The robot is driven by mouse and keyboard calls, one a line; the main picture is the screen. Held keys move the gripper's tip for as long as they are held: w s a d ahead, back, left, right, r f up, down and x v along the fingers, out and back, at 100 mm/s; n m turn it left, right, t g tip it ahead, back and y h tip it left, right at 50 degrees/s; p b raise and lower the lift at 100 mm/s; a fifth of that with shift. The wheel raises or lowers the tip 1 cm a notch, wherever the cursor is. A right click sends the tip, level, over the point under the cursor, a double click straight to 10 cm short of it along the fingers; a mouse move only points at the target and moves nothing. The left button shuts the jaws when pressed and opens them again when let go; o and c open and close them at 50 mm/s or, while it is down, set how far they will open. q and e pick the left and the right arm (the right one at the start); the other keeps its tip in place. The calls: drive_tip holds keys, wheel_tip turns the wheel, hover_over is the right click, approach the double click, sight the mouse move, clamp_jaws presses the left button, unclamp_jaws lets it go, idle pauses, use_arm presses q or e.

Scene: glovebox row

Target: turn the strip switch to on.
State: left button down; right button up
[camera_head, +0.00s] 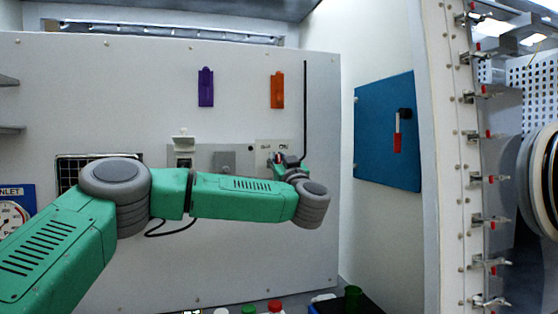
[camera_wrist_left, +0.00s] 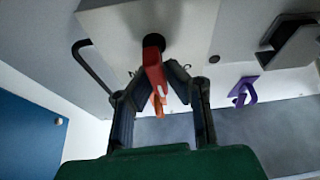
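The strip switch is on a pale panel (camera_head: 259,147) on the back wall, marked "ON" at its right; the mark to the left is hard to read. In the left wrist view, its red lever (camera_wrist_left: 154,72) comes from a dark round pivot (camera_wrist_left: 153,41) on a pale plate (camera_wrist_left: 185,20). My left gripper (camera_head: 280,160) is at this panel in the head view and partly covers it. In the left wrist view, the two dark fingers of my left gripper (camera_wrist_left: 158,76) close in on both sides of the lever and appear to touch it. My right gripper is not in view.
A purple holder (camera_head: 206,87) and an orange holder (camera_head: 277,90) hang above. A thin black rod (camera_head: 305,105) runs up the wall just right of the switch. A grey box (camera_head: 224,161) and an open-lidded socket (camera_head: 183,158) lie left. A blue panel (camera_head: 388,130) is on the right wall.

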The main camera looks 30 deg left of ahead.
use_arm(q)
drive_tip(key=shift+r+m+t+p, duration=0.2)
drive_tip(key=shift+m+t+p, duration=0.25)
drive_tip(key=shift+p, duration=0.3)
drive_tip(key=m+h+p, duration=0.1)
drive_tip(key=m+p, duration=0.1)
drive_tip(key=m+t+h+p, duration=0.1)
drive_tip(key=m+p, duration=0.1)
drive_tip(key=m+t+h+p, duration=0.1)
drive_tip(key=m+p, duration=0.2)
drive_tip(key=shift+w+d, duration=0.25)
drive_tip(key=shift+d, duration=0.05)
drive_tip(key=shift+w+f+m+t+h+p, duration=0.1)
drive_tip(key=shift+f+m+t+h+p, duration=0.15)
drive_tip(key=shift+m+h+p, duration=0.65)
drive_tip(key=shift+m, duration=0.45)
drive_tip(key=c, duration=1.6)
unclamp_jaws()
drive_tip(key=shift+w+f, duration=0.1)
drive_tip(key=shift+d, duration=0.1)
